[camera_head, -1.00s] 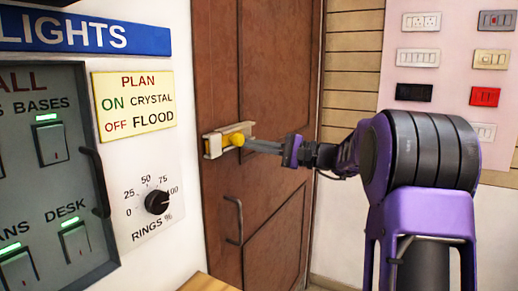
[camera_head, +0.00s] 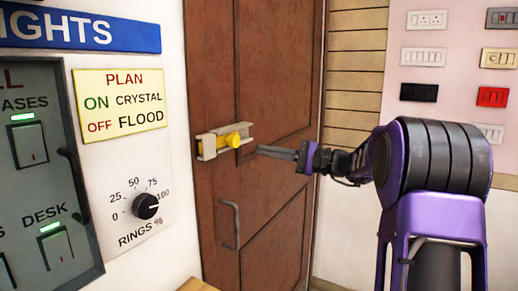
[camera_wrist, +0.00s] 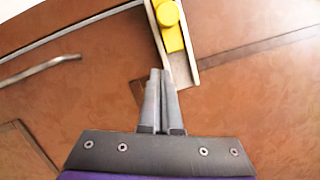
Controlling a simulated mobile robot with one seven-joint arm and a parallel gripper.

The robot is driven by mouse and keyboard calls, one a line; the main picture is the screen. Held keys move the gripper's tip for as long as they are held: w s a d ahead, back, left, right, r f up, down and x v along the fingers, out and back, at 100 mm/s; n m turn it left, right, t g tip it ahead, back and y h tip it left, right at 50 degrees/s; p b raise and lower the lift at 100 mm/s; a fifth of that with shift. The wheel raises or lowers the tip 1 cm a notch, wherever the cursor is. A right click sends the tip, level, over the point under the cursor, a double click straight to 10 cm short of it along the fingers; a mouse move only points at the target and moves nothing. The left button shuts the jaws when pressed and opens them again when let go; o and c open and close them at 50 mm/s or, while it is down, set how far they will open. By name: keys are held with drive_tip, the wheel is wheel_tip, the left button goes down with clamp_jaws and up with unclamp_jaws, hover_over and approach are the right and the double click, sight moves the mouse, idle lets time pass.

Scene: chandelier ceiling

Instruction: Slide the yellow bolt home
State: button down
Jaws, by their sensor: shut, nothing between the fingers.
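The yellow bolt (camera_head: 240,131) lies in a pale bracket (camera_head: 208,147) on the brown door, with its round knob (camera_head: 233,140) facing out. In the wrist view the knob (camera_wrist: 167,13) and part of the yellow bar (camera_wrist: 172,39) show at the top edge, and the pale bracket (camera_wrist: 181,72) runs past the bar's near end. My gripper (camera_head: 262,150) is right of the knob, apart from it, with its fingers together and empty. In the wrist view the closed fingertips (camera_wrist: 162,73) overlap the view of the bracket's near end; I cannot tell whether they touch it.
The brown door (camera_head: 270,80) has a bar handle (camera_head: 232,222) below the bolt. A light-switch panel (camera_head: 45,190) and a dial (camera_head: 146,205) are on the left wall. Several switches are on the right wall.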

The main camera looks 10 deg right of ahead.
drive_tip(key=v, duration=0.7)
drive_tip(key=shift+s, duration=0.35)
drive_tip(key=shift+r, duration=0.1)
